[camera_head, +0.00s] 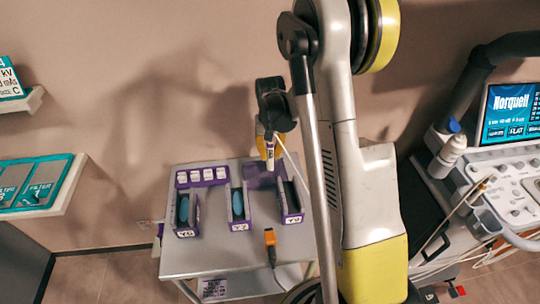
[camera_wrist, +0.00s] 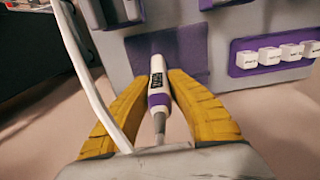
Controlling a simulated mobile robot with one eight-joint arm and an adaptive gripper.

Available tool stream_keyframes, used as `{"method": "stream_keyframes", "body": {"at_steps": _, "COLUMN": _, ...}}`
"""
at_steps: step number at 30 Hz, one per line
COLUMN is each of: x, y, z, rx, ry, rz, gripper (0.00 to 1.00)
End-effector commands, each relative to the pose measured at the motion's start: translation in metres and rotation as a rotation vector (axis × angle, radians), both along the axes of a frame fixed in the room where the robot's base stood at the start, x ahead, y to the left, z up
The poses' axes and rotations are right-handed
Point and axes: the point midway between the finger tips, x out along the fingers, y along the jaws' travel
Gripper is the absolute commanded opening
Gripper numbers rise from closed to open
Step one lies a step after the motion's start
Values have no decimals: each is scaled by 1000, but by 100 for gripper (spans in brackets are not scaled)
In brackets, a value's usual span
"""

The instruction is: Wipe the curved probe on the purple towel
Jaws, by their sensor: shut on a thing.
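My gripper (camera_head: 268,140) is over the back of the grey cart, its yellow fingers shut on a white probe with a purple band (camera_wrist: 158,80). The probe points down in the head view (camera_head: 270,158); a pale cable runs from it. Its label is too small to read, and I cannot tell from its end whether it is the curved one. The purple towel (camera_wrist: 190,48) lies flat beyond the probe in the wrist view. In the head view the towel (camera_head: 257,180) is partly hidden behind the probe. I cannot tell whether the probe touches the towel.
Purple-sided holders, one marked Y6 (camera_head: 187,232) and one marked Y7 (camera_head: 238,226), stand on the cart (camera_head: 215,262), with another at right. A purple rack of white blocks (camera_head: 202,184) is at back left. An orange-ended piece (camera_head: 270,238) lies in front. An ultrasound console (camera_head: 515,190) stands right.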

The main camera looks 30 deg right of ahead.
Motion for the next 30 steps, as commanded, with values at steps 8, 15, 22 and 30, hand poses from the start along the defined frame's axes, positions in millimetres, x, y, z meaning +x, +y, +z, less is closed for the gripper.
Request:
{"method": "stream_keyframes", "body": {"at_steps": 8, "x": 0, "y": 0, "z": 27, "rx": 0, "ry": 0, "rz": 0, "gripper": 0}}
{"method": "stream_keyframes", "body": {"at_steps": 15, "x": 0, "y": 0, "z": 49, "rx": 0, "ry": 0, "rz": 0, "gripper": 0}}
{"method": "stream_keyframes", "body": {"at_steps": 22, "x": 0, "y": 0, "z": 54, "rx": 0, "ry": 0, "rz": 0, "gripper": 0}}
{"method": "stream_keyframes", "body": {"at_steps": 30, "x": 0, "y": 0, "z": 54, "rx": 0, "ry": 0, "rz": 0, "gripper": 0}}
